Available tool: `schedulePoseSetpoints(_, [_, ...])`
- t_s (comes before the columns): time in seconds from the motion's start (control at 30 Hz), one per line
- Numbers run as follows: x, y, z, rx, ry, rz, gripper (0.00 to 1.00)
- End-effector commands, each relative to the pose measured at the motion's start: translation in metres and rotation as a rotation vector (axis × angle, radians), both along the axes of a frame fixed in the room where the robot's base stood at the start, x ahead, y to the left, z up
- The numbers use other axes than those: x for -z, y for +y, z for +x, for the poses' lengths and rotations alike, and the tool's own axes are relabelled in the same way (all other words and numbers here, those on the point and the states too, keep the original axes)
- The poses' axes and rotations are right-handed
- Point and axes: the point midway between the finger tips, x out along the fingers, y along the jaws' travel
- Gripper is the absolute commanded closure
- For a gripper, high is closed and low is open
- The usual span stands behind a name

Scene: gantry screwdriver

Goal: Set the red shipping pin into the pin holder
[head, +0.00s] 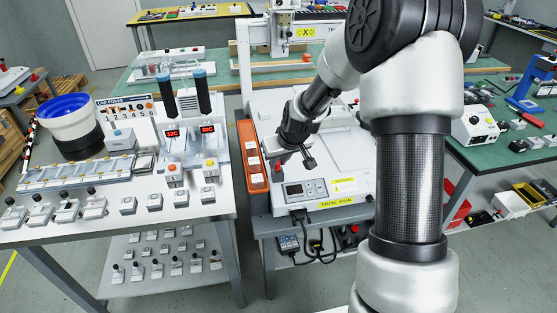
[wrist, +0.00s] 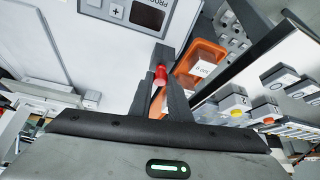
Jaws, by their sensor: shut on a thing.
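The red shipping pin (wrist: 160,74) shows in the wrist view as a short red piece between the fingers of my gripper (wrist: 162,62). The gripper is shut on it, and the fingers hide part of it. In the head view my gripper (head: 296,160) hangs over the front left part of the white gantry machine (head: 335,160), above its display panel and beside the orange tray. I cannot tell which part is the pin holder.
A long orange tray (head: 252,170) with white-labelled compartments runs along the machine's left side; it also shows in the wrist view (wrist: 205,50).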

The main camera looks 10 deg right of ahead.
Motion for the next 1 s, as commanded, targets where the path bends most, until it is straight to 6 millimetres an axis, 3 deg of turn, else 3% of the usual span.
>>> schedulePoseSetpoints(0.33, [0.002, 0.000, 0.000, 0.000, 0.000, 0.000, 1.00])
schedulePoseSetpoints(0.37, [0.002, 0.000, 0.000, 0.000, 0.000, 0.000, 0.78])
schedulePoseSetpoints(0.47, [0.002, 0.000, 0.000, 0.000, 0.000, 0.000, 0.61])
schedulePoseSetpoints(0.77, [0.001, 0.000, 0.000, 0.000, 0.000, 0.000, 0.61])
schedulePoseSetpoints(1.0, [-0.028, -0.004, -0.014, 0.002, -0.003, -0.001, 0.61])
